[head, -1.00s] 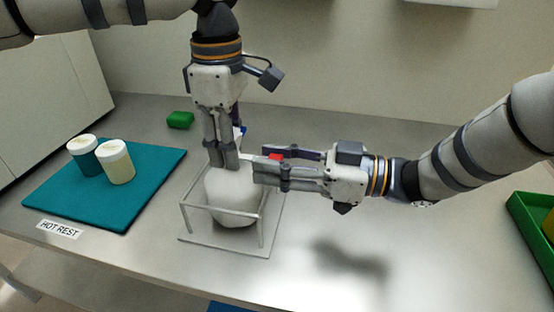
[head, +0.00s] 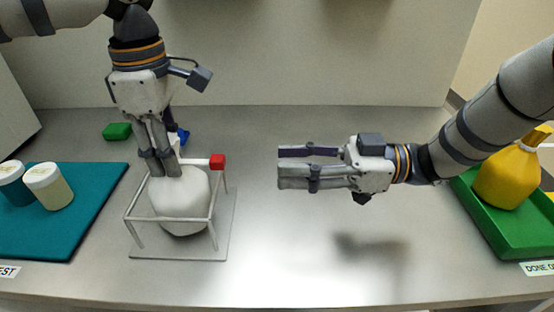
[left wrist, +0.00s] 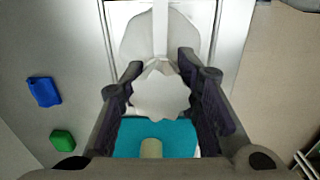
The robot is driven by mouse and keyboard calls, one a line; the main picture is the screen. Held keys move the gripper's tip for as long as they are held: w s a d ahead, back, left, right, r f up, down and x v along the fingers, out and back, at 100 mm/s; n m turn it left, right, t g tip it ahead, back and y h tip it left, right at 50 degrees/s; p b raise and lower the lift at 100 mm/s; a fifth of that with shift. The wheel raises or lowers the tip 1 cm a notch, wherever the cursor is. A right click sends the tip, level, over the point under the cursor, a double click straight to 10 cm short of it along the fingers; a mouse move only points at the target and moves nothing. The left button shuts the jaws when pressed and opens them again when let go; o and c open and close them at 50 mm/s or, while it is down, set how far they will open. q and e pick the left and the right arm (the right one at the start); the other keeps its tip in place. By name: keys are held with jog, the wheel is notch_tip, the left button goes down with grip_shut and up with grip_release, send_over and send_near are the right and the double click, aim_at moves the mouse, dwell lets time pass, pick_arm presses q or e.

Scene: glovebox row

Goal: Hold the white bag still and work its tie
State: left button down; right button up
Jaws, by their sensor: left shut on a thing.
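The white bag (head: 182,200) sits upright inside a wire frame stand (head: 135,238) on the bench. My left gripper (head: 165,170) comes down from above and is shut on the bag's neck. In the left wrist view the gathered white top (left wrist: 160,95) shows between its fingers. The tie's pale strip runs right from the neck and ends in a red tab (head: 218,161) beyond the frame's top. The strip also shows in the left wrist view (left wrist: 160,30). My right gripper (head: 282,165) is right of the red tab, apart from it, fingers parted and empty.
A teal mat (head: 90,220) with two lidded jars lies left. A green block (head: 117,131) and a blue object (head: 183,136) lie behind. A green tray (head: 510,235) holding a yellow bag (head: 507,178) stands right. The bench between stand and tray is clear.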

pick_arm(q)
jog(key=c, duration=1.1)
grip_release()
jog(key=shift+r, duration=0.1)
